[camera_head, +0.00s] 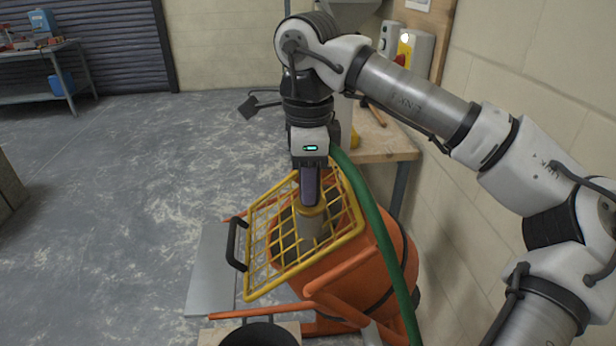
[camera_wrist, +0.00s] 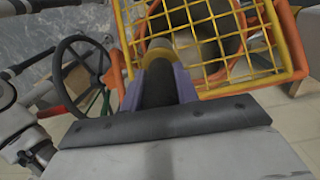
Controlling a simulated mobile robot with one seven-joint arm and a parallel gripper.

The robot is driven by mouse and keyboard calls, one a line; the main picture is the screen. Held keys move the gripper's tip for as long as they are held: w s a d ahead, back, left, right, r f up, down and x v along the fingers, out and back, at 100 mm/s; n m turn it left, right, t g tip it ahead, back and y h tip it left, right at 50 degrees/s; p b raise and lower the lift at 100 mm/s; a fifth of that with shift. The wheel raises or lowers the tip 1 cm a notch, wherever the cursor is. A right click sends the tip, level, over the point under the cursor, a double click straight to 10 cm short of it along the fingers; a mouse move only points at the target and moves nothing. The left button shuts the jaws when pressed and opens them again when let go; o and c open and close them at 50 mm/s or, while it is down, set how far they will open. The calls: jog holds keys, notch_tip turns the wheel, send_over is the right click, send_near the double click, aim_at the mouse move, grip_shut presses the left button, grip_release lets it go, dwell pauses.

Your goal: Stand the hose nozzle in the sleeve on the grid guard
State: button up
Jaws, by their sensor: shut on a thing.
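My gripper (camera_head: 309,203) points down over the yellow grid guard (camera_head: 249,254) on the orange mixer. Its purple fingers are shut on the hose nozzle, which is mostly hidden between them. The fingertips are right at a yellow ring, which looks like the rim of the sleeve (camera_head: 312,211), with a grey-tan tube below it. The ring also shows just beyond my fingertips in the wrist view (camera_wrist: 158,52). A green hose (camera_head: 385,240) runs from behind my gripper down the right side. I cannot tell how far the nozzle is inside the sleeve.
The orange mixer drum (camera_head: 350,285) stands below the guard, with a black handle (camera_head: 236,245) on the guard's left edge. A wooden workbench (camera_head: 385,143) stands behind it against the wall. A black handwheel (camera_wrist: 62,75) shows in the wrist view. The floor to the left is open.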

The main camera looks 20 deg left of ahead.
dwell(0.3)
jog(key=o, duration=1.2)
notch_tip(320, 180, up, 14)
jog(key=shift+f+p, duration=0.1)
jog(key=shift+p, duration=0.4)
